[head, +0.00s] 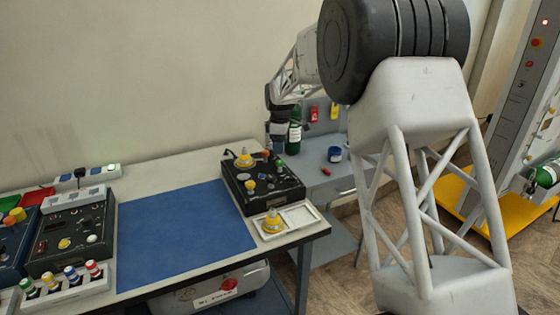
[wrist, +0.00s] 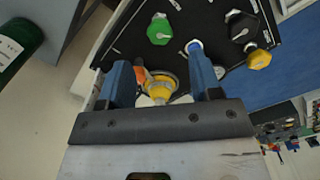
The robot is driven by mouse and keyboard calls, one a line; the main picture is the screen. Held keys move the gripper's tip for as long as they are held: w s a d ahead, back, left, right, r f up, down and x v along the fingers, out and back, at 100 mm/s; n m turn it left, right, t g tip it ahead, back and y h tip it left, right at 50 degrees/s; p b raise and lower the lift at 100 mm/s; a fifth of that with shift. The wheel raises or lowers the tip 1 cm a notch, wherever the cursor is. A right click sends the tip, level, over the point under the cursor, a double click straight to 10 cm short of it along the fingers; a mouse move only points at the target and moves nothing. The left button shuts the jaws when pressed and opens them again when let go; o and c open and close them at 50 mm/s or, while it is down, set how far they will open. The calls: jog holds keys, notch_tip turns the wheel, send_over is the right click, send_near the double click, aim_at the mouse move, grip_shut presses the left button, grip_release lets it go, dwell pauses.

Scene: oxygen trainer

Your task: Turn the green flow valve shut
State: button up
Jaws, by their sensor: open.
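The green flow valve (wrist: 160,30) is a green faceted knob with a small pale pointer, on a black panel (wrist: 205,15) in the wrist view. My gripper (wrist: 158,62) is open. Its two blue fingers stand apart, and the green knob appears just beyond their tips, roughly between them. No contact with the knob shows. A yellow fitting (wrist: 163,84) and an orange knob (wrist: 140,75) show between the fingers, nearer the palm.
A black knob (wrist: 241,27) and a yellow knob (wrist: 259,59) sit right of the green one. A green bottle (head: 294,136) stands close behind my gripper. A white tray (head: 297,217) lies before the box. The blue mat (head: 180,230) is clear.

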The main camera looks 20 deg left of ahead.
aim_at(280, 161)
jog(key=shift+f, duration=3.35)
jog(key=c, duration=0.9)
